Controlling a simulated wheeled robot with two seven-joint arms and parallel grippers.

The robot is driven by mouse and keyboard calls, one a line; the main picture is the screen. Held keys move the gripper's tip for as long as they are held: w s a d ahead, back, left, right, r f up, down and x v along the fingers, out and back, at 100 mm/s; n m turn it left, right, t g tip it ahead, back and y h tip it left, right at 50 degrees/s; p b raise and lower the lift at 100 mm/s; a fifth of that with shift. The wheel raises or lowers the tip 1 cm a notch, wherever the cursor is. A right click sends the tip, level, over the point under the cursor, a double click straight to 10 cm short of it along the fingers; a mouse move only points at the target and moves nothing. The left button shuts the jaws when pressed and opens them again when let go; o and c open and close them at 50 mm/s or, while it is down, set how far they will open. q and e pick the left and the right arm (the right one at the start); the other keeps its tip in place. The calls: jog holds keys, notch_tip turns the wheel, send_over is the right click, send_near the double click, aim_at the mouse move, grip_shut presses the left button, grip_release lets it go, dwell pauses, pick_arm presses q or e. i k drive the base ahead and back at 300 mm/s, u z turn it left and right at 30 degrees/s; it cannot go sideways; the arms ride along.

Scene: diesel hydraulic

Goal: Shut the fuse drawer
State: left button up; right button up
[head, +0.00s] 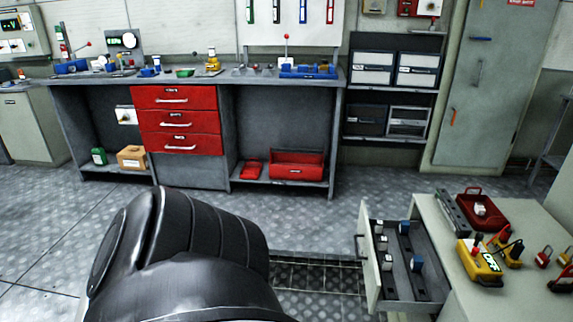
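The fuse drawer (368,265) is pulled out to the left from the light grey cabinet (520,302) at the lower right. Its pale front panel stands well apart from the cabinet. Several blue and white fuse-like pieces (417,263) are inside on dark strips. A small handle (359,245) is on the outer face of the front panel. Neither of my grippers is in view.
A large black part fills the lower middle, left of the drawer, hiding floor. On the cabinet top are a red tray (484,210), a yellow meter (478,262) and padlocks. A workbench (240,78) with red drawers (178,121) stands behind. Floor between is clear.

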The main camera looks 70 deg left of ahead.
aim_at(399, 289)
jog(key=u, duration=2.65)
jog(key=i, duration=1.85)
jog(key=z, duration=2.8)
